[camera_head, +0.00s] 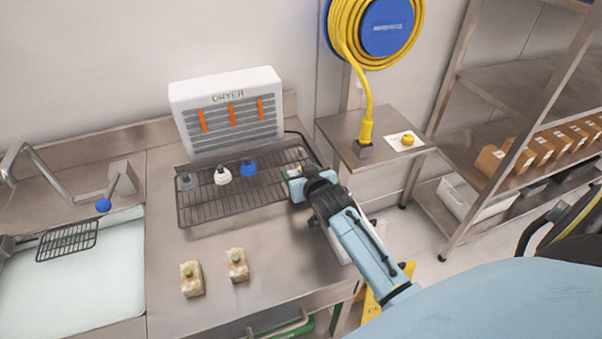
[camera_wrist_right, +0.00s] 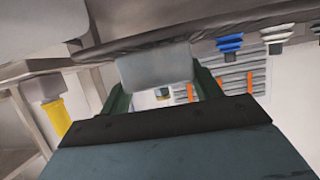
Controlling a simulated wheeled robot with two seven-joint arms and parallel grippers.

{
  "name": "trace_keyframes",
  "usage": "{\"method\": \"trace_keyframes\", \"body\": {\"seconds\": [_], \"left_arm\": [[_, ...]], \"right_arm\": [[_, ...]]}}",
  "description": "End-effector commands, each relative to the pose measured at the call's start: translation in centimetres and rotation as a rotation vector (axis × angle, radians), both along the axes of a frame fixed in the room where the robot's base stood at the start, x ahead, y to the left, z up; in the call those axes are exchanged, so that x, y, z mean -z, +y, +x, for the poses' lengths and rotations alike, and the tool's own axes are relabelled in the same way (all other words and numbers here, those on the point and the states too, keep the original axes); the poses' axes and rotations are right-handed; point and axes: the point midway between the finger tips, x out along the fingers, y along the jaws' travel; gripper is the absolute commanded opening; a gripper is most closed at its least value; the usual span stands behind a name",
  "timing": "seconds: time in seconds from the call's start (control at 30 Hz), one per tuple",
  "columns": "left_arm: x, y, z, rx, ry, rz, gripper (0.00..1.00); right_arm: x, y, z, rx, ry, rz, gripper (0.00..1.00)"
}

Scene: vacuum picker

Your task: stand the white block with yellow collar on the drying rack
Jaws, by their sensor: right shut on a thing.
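My right gripper (camera_head: 297,183) is at the right end of the drying rack (camera_head: 232,207), shut on a small whitish block. In the right wrist view the pale block (camera_wrist_right: 155,66) sits between the two fingers (camera_wrist_right: 160,85). A small yellowish part shows just past it, but the collar is not clear. In the head view the gripper mostly covers the block. I cannot tell whether the block touches the rack. My left gripper is out of view.
Grey (camera_head: 187,182), white (camera_head: 222,175) and blue (camera_head: 248,167) suction cups stand on the rack. The white dryer (camera_head: 228,88) is behind. Two speckled blocks (camera_head: 191,279) lie on the counter in front. A sink (camera_head: 75,290) is left; a side shelf (camera_head: 372,150) is right.

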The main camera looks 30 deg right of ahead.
Motion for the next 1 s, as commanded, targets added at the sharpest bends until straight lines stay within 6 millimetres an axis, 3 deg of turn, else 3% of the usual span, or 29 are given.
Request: {"method": "trace_keyframes", "body": {"seconds": [0.17, 0.2, 0.37, 0.7, 0.87, 1.0], "left_arm": [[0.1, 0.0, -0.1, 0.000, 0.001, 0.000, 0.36], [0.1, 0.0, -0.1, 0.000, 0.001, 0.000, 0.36], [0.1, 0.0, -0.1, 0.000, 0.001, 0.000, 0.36], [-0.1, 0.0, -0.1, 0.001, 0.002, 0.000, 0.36], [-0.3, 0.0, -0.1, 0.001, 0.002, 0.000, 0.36], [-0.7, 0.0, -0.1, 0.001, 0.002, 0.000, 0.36]], "right_arm": [[0.2, 0.0, 0.0, 0.000, 0.000, 0.000, 0.35], [0.3, 0.0, 0.0, 0.000, 0.001, 0.000, 0.66], [0.2, 0.0, 0.0, 0.000, 0.000, 0.000, 0.85], [-0.2, 0.0, -0.1, 0.000, -0.001, -0.001, 0.85], [-0.8, 0.5, -1.8, -0.001, 0.001, 0.001, 0.85], [-1.8, 1.0, -4.2, 0.000, 0.001, 0.000, 0.85]]}}
